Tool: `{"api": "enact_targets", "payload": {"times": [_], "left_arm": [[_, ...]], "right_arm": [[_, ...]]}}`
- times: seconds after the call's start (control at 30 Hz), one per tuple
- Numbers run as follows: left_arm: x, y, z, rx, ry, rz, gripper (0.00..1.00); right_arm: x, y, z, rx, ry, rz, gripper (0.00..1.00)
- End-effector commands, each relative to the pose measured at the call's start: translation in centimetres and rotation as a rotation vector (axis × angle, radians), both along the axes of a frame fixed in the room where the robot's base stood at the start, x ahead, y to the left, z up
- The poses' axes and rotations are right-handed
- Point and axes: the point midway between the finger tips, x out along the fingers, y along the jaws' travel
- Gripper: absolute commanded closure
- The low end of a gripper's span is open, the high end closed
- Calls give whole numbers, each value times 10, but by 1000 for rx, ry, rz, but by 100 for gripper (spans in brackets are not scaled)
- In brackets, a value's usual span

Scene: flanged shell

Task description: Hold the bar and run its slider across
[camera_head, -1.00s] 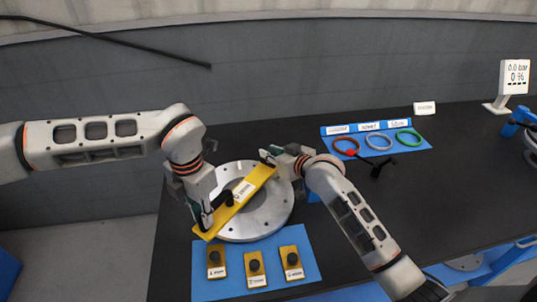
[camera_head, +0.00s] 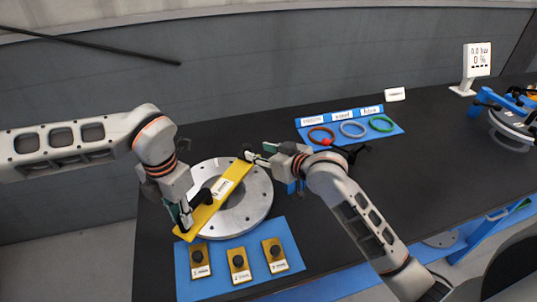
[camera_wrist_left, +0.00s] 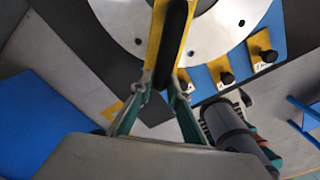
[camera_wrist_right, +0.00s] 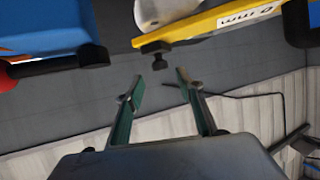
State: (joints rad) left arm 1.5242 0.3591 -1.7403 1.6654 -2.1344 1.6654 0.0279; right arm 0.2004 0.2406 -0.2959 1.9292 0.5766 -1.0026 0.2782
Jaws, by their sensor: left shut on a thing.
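A yellow bar (camera_head: 220,196) with a white label lies slantwise across a round grey flange (camera_head: 255,205). My left gripper (camera_head: 183,212) is shut on the bar's near-left end; the bar and a long black grip (camera_wrist_left: 172,40) lie between and beyond its fingertips in the left wrist view. Whether the fingers press on the bar or the grip is hard to tell. At the bar's far end, my right gripper (camera_head: 250,152) is open. In the right wrist view, a small black knob (camera_wrist_right: 156,56) at the bar's end stands beyond its parted fingertips, apart from them.
A blue mat (camera_head: 228,285) with several yellow blocks with black knobs (camera_head: 238,262) lies in front of the flange. A blue rack (camera_head: 350,128) with red, grey and green rings stands at the back. A display (camera_head: 477,60) is far right. The black tabletop between is mostly clear.

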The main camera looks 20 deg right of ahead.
Motion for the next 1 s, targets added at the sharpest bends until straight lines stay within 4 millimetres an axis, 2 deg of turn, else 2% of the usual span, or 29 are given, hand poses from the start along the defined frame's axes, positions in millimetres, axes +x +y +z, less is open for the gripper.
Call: {"api": "enact_targets", "payload": {"times": [0.1,0.3,0.73,0.77,0.8,0.83,1.0], "left_arm": [[0,0,0,1,1,1,100],[0,0,0,1,1,0,100],[0,0,0,1,1,0,100],[0,0,0,1,1,0,78],[0,0,0,1,1,0,68],[0,0,0,1,1,0,64],[0,0,0,0,0,0,64]], "right_arm": [[-17,-7,7,-1,0,-1,63],[-32,-13,14,-1,1,0,63],[-34,-14,15,0,0,0,63],[-34,-14,15,0,0,0,63],[-34,-14,15,0,0,0,63],[-34,-14,15,0,0,0,63],[-34,-14,15,0,0,0,63]]}}
